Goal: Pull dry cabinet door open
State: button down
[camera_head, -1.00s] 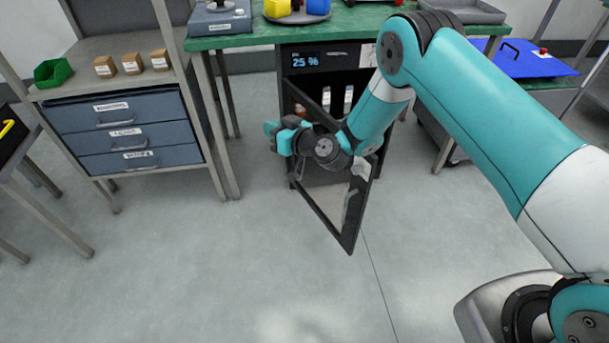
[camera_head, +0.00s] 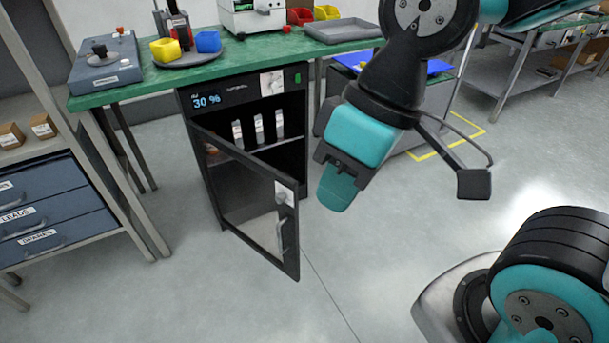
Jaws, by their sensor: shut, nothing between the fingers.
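The dry cabinet (camera_head: 193,91) stands under the green workbench, a black box with a display reading 30 %. Its glass door (camera_head: 248,194) is hinged at the left and stands well open, swung out toward me. The door handle (camera_head: 281,236) is on the door's free edge. White items (camera_head: 258,130) stand on a shelf inside. My gripper (camera_head: 336,190) is shut and empty, to the right of the door's free edge and apart from the handle. Its fingertips point down.
The green workbench (camera_head: 140,92) above holds a turntable with yellow and blue bins (camera_head: 208,42) and a grey tray (camera_head: 342,31). A drawer unit (camera_head: 45,226) stands at the left. A blue-topped cart (camera_head: 440,66) is behind my arm. The floor in front is clear.

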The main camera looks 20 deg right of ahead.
aim_at(287, 228)
jog(key=z, duration=1.25)
jog(key=i, duration=0.6)
jog(key=u, duration=1.45)
